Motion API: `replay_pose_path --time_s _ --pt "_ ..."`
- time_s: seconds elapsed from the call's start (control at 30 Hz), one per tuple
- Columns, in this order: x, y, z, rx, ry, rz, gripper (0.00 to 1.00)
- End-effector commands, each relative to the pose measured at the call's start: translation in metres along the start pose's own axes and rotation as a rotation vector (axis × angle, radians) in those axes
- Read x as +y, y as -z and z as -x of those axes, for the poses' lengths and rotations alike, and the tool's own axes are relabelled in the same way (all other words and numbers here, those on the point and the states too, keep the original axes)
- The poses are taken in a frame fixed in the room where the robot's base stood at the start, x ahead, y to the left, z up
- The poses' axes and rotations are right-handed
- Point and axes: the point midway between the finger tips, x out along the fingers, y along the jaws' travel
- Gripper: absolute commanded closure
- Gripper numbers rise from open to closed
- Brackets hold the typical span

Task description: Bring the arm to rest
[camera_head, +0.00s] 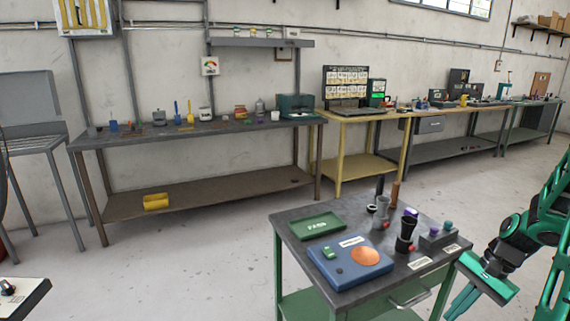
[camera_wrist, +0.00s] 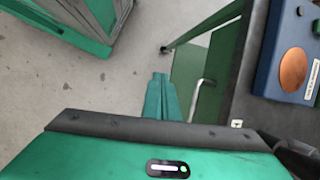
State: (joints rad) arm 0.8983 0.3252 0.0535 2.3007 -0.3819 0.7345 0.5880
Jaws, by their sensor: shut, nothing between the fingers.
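My green arm comes in from the right edge in the head view. My gripper (camera_head: 462,302) hangs low beside the right front corner of the dark-topped cart (camera_head: 290,235), pointing down. In the wrist view the fingers of my gripper (camera_wrist: 158,80) are together and hold nothing, over the grey floor next to a green cart leg. The gripper looks apart from the cart, though the exact gap is hard to tell.
The cart carries a green tray (camera_head: 311,226), a blue device (camera_head: 327,264) with a copper disc, and dark upright parts (camera_head: 405,232). Long workbenches (camera_head: 128,136) line the back wall. Open floor (camera_head: 190,260) lies left of the cart.

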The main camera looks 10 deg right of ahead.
Motion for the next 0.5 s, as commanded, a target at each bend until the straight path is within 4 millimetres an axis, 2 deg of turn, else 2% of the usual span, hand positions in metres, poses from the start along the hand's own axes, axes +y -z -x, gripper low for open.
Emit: replay_pose_path --time_s 0.2,0.5 --pt "0.009 -0.044 0.038 0.1 -0.121 0.171 1.0" --pt "0.032 -0.104 0.082 0.199 -0.232 0.377 1.0"
